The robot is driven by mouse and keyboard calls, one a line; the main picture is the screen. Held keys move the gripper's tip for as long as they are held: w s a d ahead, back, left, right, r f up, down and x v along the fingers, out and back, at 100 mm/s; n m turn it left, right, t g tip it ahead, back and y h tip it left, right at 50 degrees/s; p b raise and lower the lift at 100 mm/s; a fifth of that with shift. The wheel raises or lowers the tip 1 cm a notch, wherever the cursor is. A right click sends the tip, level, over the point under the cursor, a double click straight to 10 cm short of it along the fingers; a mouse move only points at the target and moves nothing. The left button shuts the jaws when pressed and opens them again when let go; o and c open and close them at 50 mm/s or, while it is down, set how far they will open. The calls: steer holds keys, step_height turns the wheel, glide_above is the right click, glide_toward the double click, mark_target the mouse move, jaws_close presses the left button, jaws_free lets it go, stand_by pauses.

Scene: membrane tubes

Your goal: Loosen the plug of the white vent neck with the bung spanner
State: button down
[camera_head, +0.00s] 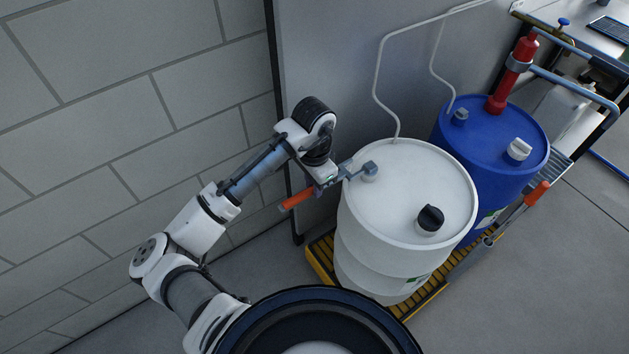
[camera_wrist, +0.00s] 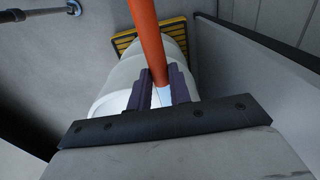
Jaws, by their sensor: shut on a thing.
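The white drum (camera_head: 385,255) stands upright in the head view. Its white vent neck (camera_head: 370,179) is on the top at the left, mostly covered by the grey-blue head of the bung spanner (camera_head: 369,168). The plug is hidden under that head. My gripper (camera_head: 335,178) is at the drum's left rim, shut on the spanner. The spanner's orange handle (camera_head: 297,199) sticks out to the left past the gripper. In the wrist view the orange handle (camera_wrist: 147,40) runs up from between the dark fingers of my gripper (camera_wrist: 164,92). I cannot tell how fully the head sits on the plug.
A black cap (camera_head: 430,218) is on the white drum's top. A blue drum (camera_head: 485,185) with a red pump (camera_head: 510,75) and white cap (camera_head: 518,149) stands behind right. A yellow pallet (camera_head: 322,257) is underneath. A grey panel (camera_head: 330,90) rises close behind; a block wall (camera_head: 120,110) is left.

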steer(key=shift+a, duration=0.1)
steer(key=shift+f, duration=0.3)
steer(key=f, duration=0.1)
steer(key=d+f+b, duration=0.1)
steer(key=w+f+b, duration=0.1)
steer(key=shift+w+d+f, duration=0.1)
steer(key=shift+d+f, duration=0.15)
steer(key=shift+d, duration=0.15)
steer(key=shift+w+d, duration=0.55)
steer(key=shift+d, duration=0.15)
steer(key=shift+w+d+p, duration=0.35)
steer(key=shift+w+d, duration=0.1)
steer(key=shift+d, duration=0.2)
steer(key=shift+w+d+p, duration=0.3)
steer(key=shift+w+d, duration=0.1)
steer(key=shift+d, duration=0.2)
stand_by(1.1)
steer(key=shift+s+d+n+p, duration=0.3)
steer(key=shift+s+n+p, duration=0.1)
steer(key=shift+p, duration=0.15)
steer(key=shift+s+d+n, duration=0.2)
steer(key=shift+s+n, duration=0.05)
steer(key=shift+n, duration=0.15)
